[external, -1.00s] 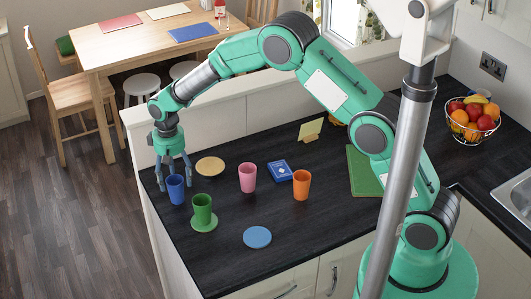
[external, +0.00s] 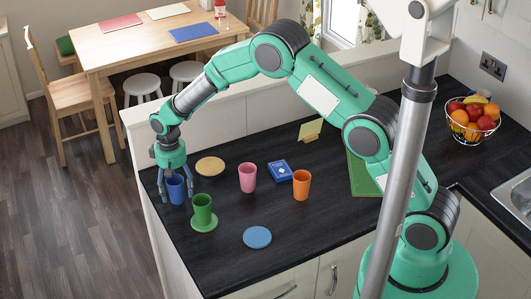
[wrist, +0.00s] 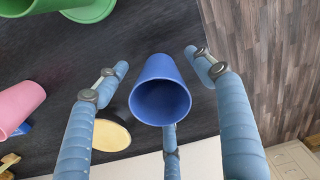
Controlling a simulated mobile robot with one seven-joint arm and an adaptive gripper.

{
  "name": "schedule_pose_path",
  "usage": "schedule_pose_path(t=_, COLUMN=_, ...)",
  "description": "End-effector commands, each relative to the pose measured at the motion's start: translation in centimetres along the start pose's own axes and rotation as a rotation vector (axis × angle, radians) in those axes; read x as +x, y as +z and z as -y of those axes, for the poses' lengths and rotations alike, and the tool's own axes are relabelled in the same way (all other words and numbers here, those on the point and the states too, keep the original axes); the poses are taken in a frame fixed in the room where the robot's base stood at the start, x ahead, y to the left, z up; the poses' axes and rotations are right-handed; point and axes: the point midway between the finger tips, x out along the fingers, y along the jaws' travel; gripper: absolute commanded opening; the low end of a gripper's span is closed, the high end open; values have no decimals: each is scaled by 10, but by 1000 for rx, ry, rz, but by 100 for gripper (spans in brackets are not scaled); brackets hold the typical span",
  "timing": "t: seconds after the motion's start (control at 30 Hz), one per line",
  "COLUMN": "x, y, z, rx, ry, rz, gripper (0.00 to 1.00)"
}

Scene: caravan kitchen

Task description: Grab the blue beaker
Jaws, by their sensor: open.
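The blue beaker (external: 176,189) stands upright on the dark counter near its left edge. My gripper (external: 174,188) is over it, pointing down, with its fingers spread around the beaker. In the wrist view the blue beaker (wrist: 161,95) lies between the open fingers of my gripper (wrist: 160,85), with its mouth facing the camera. Gaps show between the beaker and the two side fingers. A third finger shows at the beaker's lower side, and I cannot tell if it touches.
A green beaker (external: 202,208) stands on a green coaster close by. A pink beaker (external: 247,178), an orange beaker (external: 301,185), a yellow coaster (external: 210,166), a blue coaster (external: 257,237) and a blue box (external: 280,171) are to the right. The counter edge is near on the left.

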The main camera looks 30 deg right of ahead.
Motion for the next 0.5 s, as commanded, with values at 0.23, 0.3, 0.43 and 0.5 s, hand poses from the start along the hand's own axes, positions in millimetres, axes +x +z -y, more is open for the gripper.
schedule_pose_path(t=0.23, x=0, y=0, z=0, rx=0, ry=0, rz=0, gripper=68)
schedule_pose_path(t=0.3, x=0, y=0, z=0, rx=0, ry=0, rz=0, gripper=68)
schedule_pose_path(t=0.43, x=0, y=0, z=0, rx=0, ry=0, rz=0, gripper=58)
schedule_pose_path(t=0.5, x=0, y=0, z=0, rx=0, ry=0, rz=0, gripper=44)
